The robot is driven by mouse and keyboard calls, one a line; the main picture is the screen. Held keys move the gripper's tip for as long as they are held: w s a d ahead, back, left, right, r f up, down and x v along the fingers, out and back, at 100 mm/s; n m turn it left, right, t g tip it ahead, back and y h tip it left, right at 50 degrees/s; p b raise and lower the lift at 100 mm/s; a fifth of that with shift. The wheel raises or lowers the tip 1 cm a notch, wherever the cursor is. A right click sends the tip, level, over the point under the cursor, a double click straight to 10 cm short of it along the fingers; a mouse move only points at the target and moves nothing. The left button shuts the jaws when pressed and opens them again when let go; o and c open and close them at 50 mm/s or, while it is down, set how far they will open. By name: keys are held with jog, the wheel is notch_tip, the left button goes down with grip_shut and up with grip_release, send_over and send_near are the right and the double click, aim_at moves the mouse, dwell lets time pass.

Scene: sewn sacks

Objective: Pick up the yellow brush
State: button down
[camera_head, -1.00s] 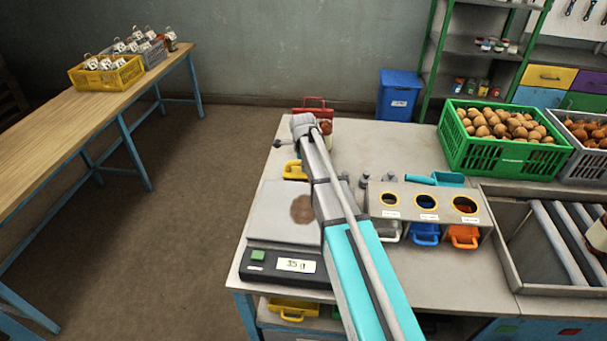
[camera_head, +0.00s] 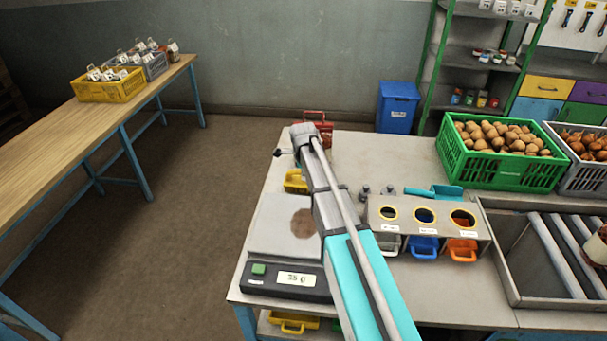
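A small yellow object (camera_head: 296,181) lies on the grey worktable, just left of my arm and behind the scale. It is partly covered by the arm, and I cannot tell whether it is the brush. No other thing in view reads clearly as a yellow brush. My arm reaches from the bottom of the picture up and left over the table. Its far end is above and beyond the yellow object. A small dark part at that end may be my gripper (camera_head: 283,153); its fingers cannot be made out.
A scale (camera_head: 283,282) stands at the table's front left. Right of my arm is a holder (camera_head: 385,224) with three round holes, with coloured scoops below. A teal scoop (camera_head: 440,192), a green crate (camera_head: 510,172) of round brown goods and a roller tray (camera_head: 510,285) fill the right.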

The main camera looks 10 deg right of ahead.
jog(key=s+d+r+p, duration=0.6)
jog(key=s+r+p, duration=0.4)
jog(key=s+r, duration=0.1)
jog(key=shift+s, duration=0.8)
jog(key=shift+d, duration=0.1)
jog(key=c, duration=1.1)
grip_release()
grip_shut()
jog(key=shift+s, duration=0.1)
